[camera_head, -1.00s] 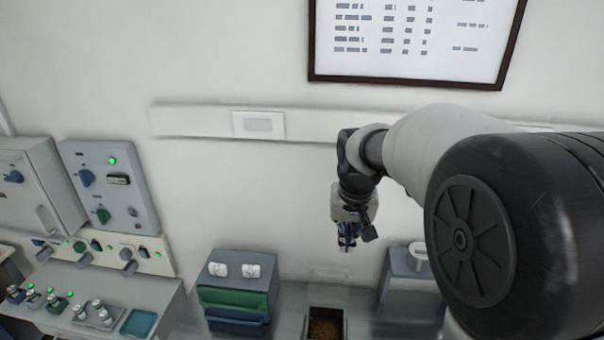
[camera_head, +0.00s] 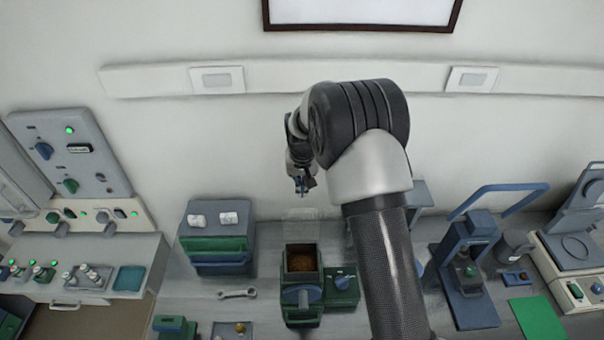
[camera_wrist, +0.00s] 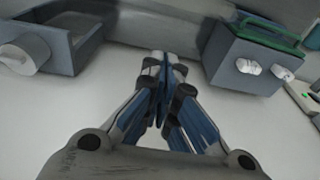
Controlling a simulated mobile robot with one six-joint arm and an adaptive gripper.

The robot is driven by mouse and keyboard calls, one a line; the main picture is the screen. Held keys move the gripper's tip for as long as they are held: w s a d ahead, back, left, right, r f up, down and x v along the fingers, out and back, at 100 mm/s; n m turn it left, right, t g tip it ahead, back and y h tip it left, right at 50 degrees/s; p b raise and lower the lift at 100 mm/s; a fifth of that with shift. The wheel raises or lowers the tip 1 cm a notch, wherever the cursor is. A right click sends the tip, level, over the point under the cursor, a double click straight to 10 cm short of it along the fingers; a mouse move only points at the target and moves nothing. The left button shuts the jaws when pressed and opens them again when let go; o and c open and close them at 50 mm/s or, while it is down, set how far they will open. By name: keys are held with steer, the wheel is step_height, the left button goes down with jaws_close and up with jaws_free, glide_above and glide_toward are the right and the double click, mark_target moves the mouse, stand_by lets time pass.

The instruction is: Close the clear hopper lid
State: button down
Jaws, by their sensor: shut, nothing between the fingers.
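The clear hopper lid (camera_head: 300,228) stands open, faint and see-through, at the back edge of the hopper (camera_head: 301,262) in the head view. The hopper is a square opening with brown grains in it, on top of a green and grey machine (camera_head: 302,300). My gripper (camera_head: 303,190) is shut and empty. In the head view it shows just above the lid, in front of the white wall; its depth from the lid is hard to judge. In the wrist view my gripper's (camera_wrist: 163,85) blue fingers meet, and I cannot make out the lid there.
A blue press (camera_head: 465,260) stands at right. Control panels (camera_head: 70,155) are at far left.

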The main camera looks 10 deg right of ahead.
steer(key=s, duration=0.2)
steer(key=s+p, duration=0.1)
steer(key=shift+s+a+f, duration=0.1)
steer(key=shift+s+a, duration=0.25)
steer(key=shift+a, duration=0.05)
steer(key=shift+s, duration=0.1)
